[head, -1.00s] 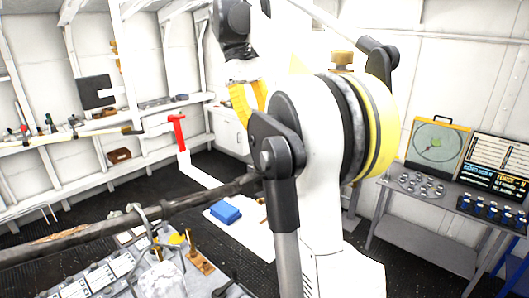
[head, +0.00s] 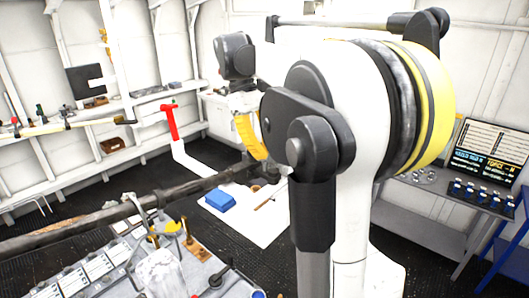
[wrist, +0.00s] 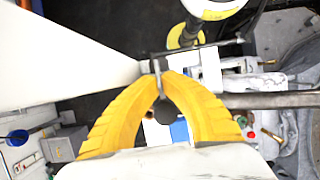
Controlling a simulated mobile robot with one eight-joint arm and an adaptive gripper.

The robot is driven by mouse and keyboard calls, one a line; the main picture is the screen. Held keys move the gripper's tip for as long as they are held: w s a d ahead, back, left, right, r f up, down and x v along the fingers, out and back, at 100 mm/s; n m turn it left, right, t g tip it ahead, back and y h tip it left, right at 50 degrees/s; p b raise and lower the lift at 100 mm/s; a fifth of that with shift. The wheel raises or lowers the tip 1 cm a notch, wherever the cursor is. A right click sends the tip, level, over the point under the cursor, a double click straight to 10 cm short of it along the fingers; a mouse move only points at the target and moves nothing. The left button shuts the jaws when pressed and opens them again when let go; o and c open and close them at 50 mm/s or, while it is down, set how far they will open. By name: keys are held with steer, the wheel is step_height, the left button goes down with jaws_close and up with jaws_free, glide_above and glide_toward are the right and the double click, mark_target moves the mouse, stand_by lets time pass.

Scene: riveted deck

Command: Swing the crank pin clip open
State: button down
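In the wrist view, the two yellow fingers of my gripper (wrist: 160,77) arch together. Their tips close from both sides on a thin grey metal strip, which looks like the crank pin clip (wrist: 157,68). The strip hangs by a dark thin bar (wrist: 215,48); its lower end shows between the fingers. In the head view, my gripper (head: 261,156) points down near the right end of a long dark rod (head: 150,207). My own arm covers the area right of it, and I cannot make out the clip there.
A blue block (head: 220,200) lies on a white surface below the rod. A red-handled post (head: 169,122) stands at the back left. A grey bench with fittings (head: 195,270) is in front. A side table (head: 440,192) with panels stands at the right.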

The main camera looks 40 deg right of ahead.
steer(key=shift+n+h+b, duration=0.35)
steer(key=shift+n+h, duration=0.25)
steer(key=shift+n, duration=0.9)
steer(key=c, duration=1.9)
jaws_free()
steer(key=v, duration=1.2)
steer(key=shift+s+r, duration=0.1)
